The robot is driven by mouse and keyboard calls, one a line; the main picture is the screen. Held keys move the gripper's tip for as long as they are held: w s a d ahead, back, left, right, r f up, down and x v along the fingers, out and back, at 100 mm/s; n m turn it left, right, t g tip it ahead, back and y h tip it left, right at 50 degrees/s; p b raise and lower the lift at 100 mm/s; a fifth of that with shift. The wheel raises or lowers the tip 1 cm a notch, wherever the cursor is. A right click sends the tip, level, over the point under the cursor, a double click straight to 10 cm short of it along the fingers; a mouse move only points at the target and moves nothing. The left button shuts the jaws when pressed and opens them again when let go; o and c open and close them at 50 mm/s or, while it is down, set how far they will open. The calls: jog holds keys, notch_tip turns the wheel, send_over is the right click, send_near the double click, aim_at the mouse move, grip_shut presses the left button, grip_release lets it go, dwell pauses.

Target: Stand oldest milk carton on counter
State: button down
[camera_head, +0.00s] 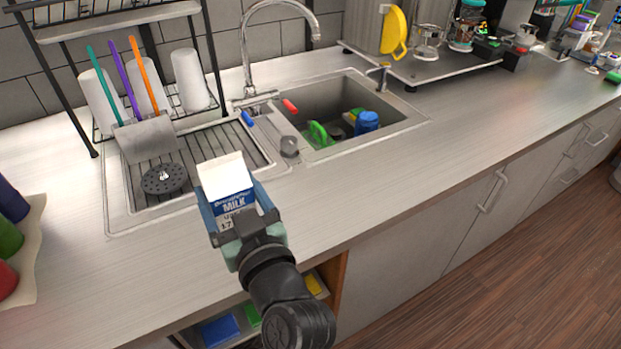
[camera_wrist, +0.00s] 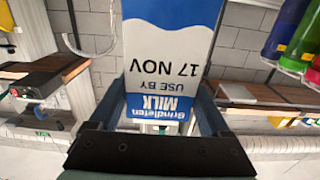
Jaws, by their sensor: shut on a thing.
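A white and blue milk carton (camera_head: 226,180) is between the fingers of my gripper (camera_head: 236,205), over the front part of the counter (camera_head: 330,205) by the sink's drainboard. The gripper is shut on the carton's sides. In the wrist view the carton (camera_wrist: 170,60) fills the middle, with its label upside down, reading "MILK", "USE BY" and "17 NOV". In the head view its white top points up and away from my gripper. I cannot tell whether its base touches the counter. No other milk carton shows.
A sink (camera_head: 345,110) with colored items lies behind and right. A rack with white cups (camera_head: 190,80) stands at the back left. Colored cups (camera_head: 8,235) on a mat are at the left edge. The counter right of my gripper is clear.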

jog(key=shift+w+r, duration=0.1)
jog(key=shift+r, duration=0.1)
jog(key=shift+a+f, duration=0.1)
jog(key=shift+f, duration=0.1)
notch_tip(320, 180, down, 5)
jog(key=shift+f+b, duration=0.2)
jog(key=shift+b, duration=0.3)
jog(key=shift+f+b, duration=0.4)
jog(key=shift+f, duration=1.7)
jog(key=shift+f+b, duration=0.2)
jog(key=shift+b, duration=0.1)
grip_release()
